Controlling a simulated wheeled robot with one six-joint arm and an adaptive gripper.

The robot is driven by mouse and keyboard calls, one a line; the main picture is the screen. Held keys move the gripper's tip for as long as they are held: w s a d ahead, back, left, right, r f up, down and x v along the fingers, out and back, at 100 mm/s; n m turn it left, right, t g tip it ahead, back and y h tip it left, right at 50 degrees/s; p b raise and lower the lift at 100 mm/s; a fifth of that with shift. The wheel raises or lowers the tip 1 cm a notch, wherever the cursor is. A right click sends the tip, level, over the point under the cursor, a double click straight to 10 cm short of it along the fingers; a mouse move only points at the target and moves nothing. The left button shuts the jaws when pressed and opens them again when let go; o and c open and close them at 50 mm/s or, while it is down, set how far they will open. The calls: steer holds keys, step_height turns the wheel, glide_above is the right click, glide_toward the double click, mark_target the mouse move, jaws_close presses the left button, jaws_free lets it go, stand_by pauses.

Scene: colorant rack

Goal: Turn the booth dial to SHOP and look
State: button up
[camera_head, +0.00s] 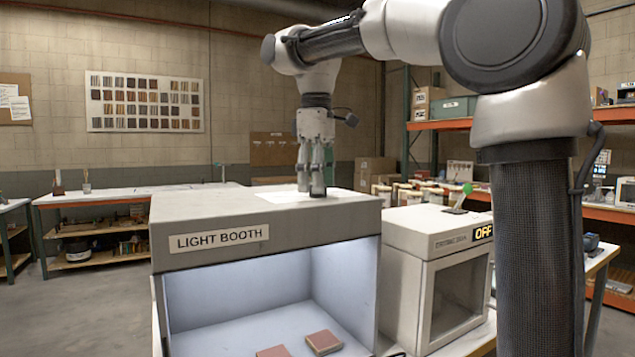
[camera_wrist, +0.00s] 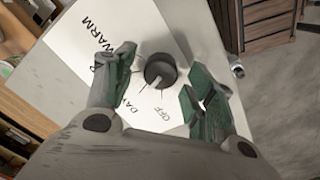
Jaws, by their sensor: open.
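The light booth (camera_head: 205,262) is a grey box with a lit white interior. Two reddish-brown blocks (camera_head: 323,342) lie on its floor. My gripper (camera_head: 317,192) points down at the booth's top, with its fingertips close to that surface. In the wrist view the dark round dial (camera_wrist: 160,71) sits between my two green-padded fingers (camera_wrist: 158,88), which are open and apart from it. The dial's white label (camera_wrist: 85,65) reads WARM, DAY and OFF; other lettering is partly hidden by a finger. The dial's pale mark faces the DAY and OFF side; I cannot tell the exact setting.
A grey cabinet (camera_head: 408,235) with a window and an OFF display stands right beside the booth. A green-topped piece (camera_head: 467,188) stands up from it. Shelves and cans are behind at right. Floor at the left is open.

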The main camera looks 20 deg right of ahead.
steer(key=shift+f, duration=0.3)
steer(key=c, duration=1)
steer(key=shift+c, duration=0.2)
steer(key=m, duration=0.4)
steer(key=shift+m, duration=1.8)
